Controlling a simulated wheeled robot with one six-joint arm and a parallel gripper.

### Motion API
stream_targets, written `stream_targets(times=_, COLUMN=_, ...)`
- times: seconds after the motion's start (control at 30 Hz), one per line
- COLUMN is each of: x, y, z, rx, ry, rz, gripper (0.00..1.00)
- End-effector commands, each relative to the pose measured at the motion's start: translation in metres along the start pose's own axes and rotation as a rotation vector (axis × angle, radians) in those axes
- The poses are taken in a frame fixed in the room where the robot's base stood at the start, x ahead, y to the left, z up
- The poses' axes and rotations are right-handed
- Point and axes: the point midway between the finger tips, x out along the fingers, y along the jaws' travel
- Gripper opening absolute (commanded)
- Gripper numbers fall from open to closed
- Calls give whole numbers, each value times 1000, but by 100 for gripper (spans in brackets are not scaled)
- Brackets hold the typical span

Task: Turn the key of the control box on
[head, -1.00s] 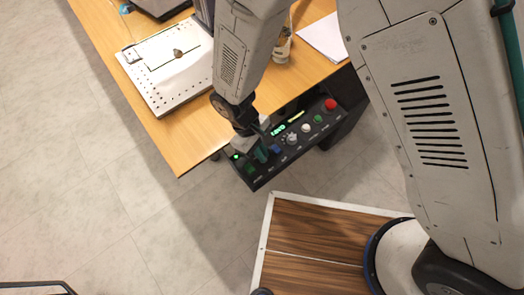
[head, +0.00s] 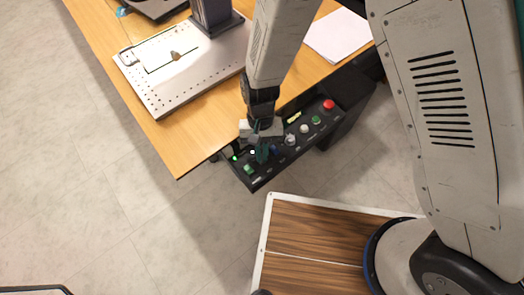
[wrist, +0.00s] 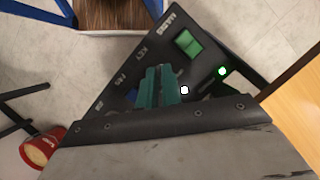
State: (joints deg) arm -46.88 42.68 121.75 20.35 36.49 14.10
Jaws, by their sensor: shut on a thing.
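The black control box (head: 238,172) hangs at the table's front edge, with a row of buttons and knobs on its face. My gripper (head: 262,154) is at the box's left part, between a green square button (head: 249,169) and a blue button (head: 274,149). In the wrist view the teal fingers (wrist: 158,88) are closed together over the spot beside the "KEY" label, shut on the key. The key itself is hidden by the fingers, so its angle does not show. A green light (wrist: 222,71) glows, and a small white spot (wrist: 184,90) shows beside the fingers.
A red button (head: 328,104) is at the box's right end. The wooden table (head: 165,132) holds a perforated metal plate (head: 170,90) and white paper (head: 338,36). A wood-topped platform (head: 315,232) is in front. A red bin (wrist: 40,148) shows in the wrist view.

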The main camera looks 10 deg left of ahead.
Motion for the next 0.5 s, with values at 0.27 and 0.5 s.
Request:
stream_targets(times=0.27, x=0, y=1, z=2, rx=124, ry=-4, rz=-50, gripper=0)
stream_targets(times=0.5, x=1, y=1, z=2, rx=165, ry=-5, rz=-67, gripper=0)
